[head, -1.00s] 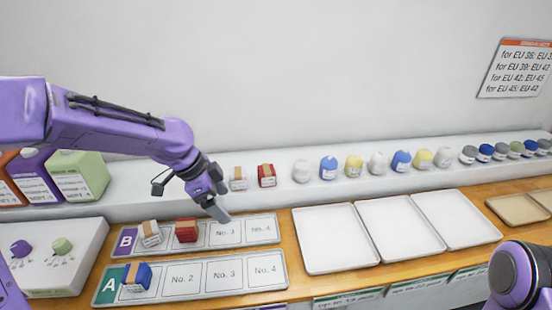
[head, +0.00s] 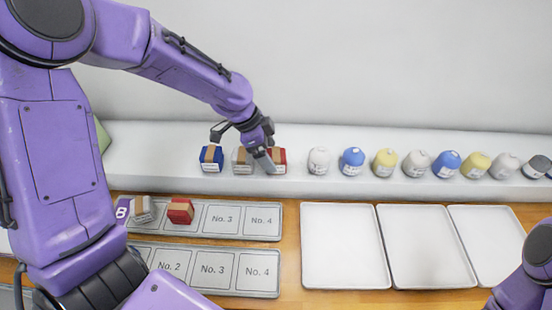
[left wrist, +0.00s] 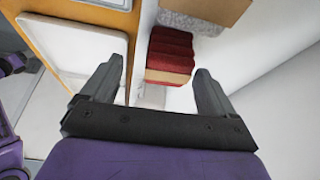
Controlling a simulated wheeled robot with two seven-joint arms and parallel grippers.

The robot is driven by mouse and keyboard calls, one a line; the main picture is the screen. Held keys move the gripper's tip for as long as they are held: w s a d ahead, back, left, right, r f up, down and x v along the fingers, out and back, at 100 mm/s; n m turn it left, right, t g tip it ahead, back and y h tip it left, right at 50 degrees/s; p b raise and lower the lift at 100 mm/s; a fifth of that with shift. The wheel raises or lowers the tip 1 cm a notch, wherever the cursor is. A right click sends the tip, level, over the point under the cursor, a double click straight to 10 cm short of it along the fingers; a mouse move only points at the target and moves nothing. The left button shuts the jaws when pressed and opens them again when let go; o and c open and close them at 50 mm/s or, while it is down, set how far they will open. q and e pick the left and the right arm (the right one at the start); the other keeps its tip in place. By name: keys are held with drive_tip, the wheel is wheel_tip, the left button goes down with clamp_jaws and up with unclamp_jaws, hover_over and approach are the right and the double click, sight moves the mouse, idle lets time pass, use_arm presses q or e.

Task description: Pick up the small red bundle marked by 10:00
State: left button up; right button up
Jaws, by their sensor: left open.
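A small red bundle (head: 280,158) with a tan band stands on the white shelf, at the right end of a short row of bundles. My left gripper (head: 262,163) is open in front of it and partly covers it. In the left wrist view the red bundle (left wrist: 170,45) lies ahead, between the lines of the open fingers (left wrist: 157,88); the fingers do not appear to touch it. A second red bundle (head: 181,211) with a tan band sits in rack B (head: 232,236). The label writing on both is too small to read. My right gripper is not in view.
A grey bundle (head: 240,160) stands close left of the shelf's red one, with a blue bundle (head: 211,158) beyond it. Several round coloured items, such as a white one (head: 318,161), stand to the right. Empty white trays (head: 343,245) lie on the wooden counter.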

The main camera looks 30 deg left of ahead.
sight(273, 155)
use_arm(q)
drive_tip(key=f, duration=0.1)
drive_tip(key=w+f, duration=0.1)
drive_tip(key=f, duration=0.1)
drive_tip(key=w+d+f+p, duration=0.1)
drive_tip(key=shift+w+d+f, duration=0.1)
drive_tip(key=shift+w+f, duration=0.15)
drive_tip(key=shift+d+f, duration=0.1)
drive_tip(key=shift+f, duration=0.1)
drive_tip(key=shift+s+r, duration=0.15)
drive_tip(key=shift+s, duration=0.15)
drive_tip(key=c, duration=1.1)
drive_tip(key=shift+o, duration=0.2)
